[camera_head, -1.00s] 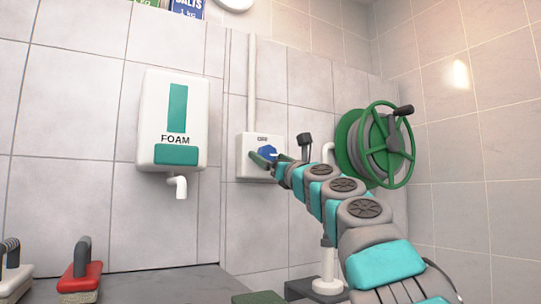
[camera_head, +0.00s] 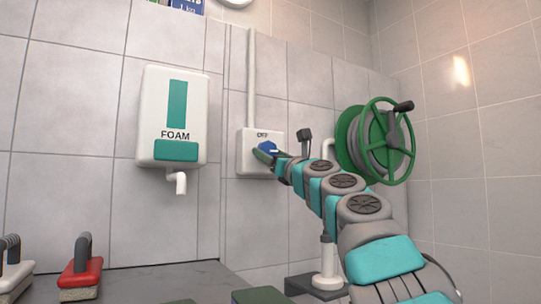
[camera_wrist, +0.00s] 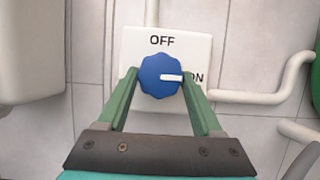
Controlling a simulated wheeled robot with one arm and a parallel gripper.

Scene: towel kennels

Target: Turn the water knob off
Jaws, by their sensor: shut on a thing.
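The water knob (camera_wrist: 160,76) is blue with a white pointer mark, on a white wall box (camera_wrist: 188,42) labelled OFF at the top and ON at the right. In the wrist view the white mark points right, towards ON. My gripper (camera_wrist: 159,80) has its two green fingers on either side of the knob, shut on it. In the head view the knob (camera_head: 268,147) is partly hidden by my gripper (camera_head: 266,154), and the box (camera_head: 247,150) is on the tiled wall.
A white foam dispenser (camera_head: 174,117) hangs on the wall left of the box. A green hose reel (camera_head: 375,142) is to the right. A white pipe (camera_wrist: 262,97) runs right from the box.

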